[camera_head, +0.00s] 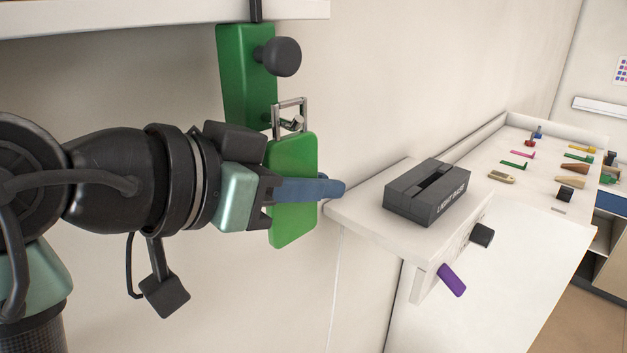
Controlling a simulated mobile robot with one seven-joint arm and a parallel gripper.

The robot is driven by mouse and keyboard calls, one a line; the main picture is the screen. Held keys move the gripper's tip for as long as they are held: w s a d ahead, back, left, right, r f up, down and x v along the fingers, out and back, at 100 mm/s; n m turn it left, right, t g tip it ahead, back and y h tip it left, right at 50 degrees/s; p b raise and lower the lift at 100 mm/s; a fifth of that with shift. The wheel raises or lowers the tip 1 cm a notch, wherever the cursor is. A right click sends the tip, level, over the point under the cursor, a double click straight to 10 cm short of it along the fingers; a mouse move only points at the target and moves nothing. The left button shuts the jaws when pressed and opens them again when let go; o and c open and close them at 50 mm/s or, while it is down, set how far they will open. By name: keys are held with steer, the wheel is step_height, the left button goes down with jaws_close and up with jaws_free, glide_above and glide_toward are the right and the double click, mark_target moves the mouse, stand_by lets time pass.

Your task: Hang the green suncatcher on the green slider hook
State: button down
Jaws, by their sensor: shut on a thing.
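The green suncatcher (291,191) is a rounded green slab with a metal wire loop (291,115) at its top. My gripper (300,190) is shut on it, with a blue finger showing across its front. The suncatcher hangs upright in the grip, close below the green slider hook (245,78), a green block with a dark round knob (277,57). The loop overlaps the lower right part of the slider in this view. The slider's hook shows only as a small metal piece near the loop, and I cannot tell whether the loop is around it.
A white shelf edge (150,14) runs above the slider. To the right, a dark box (428,192) sits on a white ledge, with a purple tab (452,280) and a black knob (481,235) below. Behind it, a white tray-like worktop (520,203) holds several small coloured tools.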

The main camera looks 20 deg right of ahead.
mark_target(274, 248)
steer(key=shift+s+a+f+b, duration=0.15)
steer(key=shift+a+f+b, duration=0.2)
stand_by(1.5)
steer(key=c, duration=1.3)
jaws_free()
steer(key=shift+o, duration=0.2)
steer(key=o, duration=0.8)
steer(key=shift+a, duration=0.15)
steer(key=shift+s+a+f+b, duration=0.1)
steer(key=shift+s+a, duration=0.15)
steer(key=shift+a, duration=0.4)
steer(key=shift+s+a+f+b, duration=0.1)
steer(key=shift+s+a+f, duration=0.1)
steer(key=shift+a, duration=0.4)
steer(key=shift+s+a+f+b, duration=0.1)
steer(key=shift+s+a, duration=0.15)
steer(key=shift+a, duration=0.4)
steer(key=shift+s+a, duration=0.1)
steer(key=shift+a, duration=0.05)
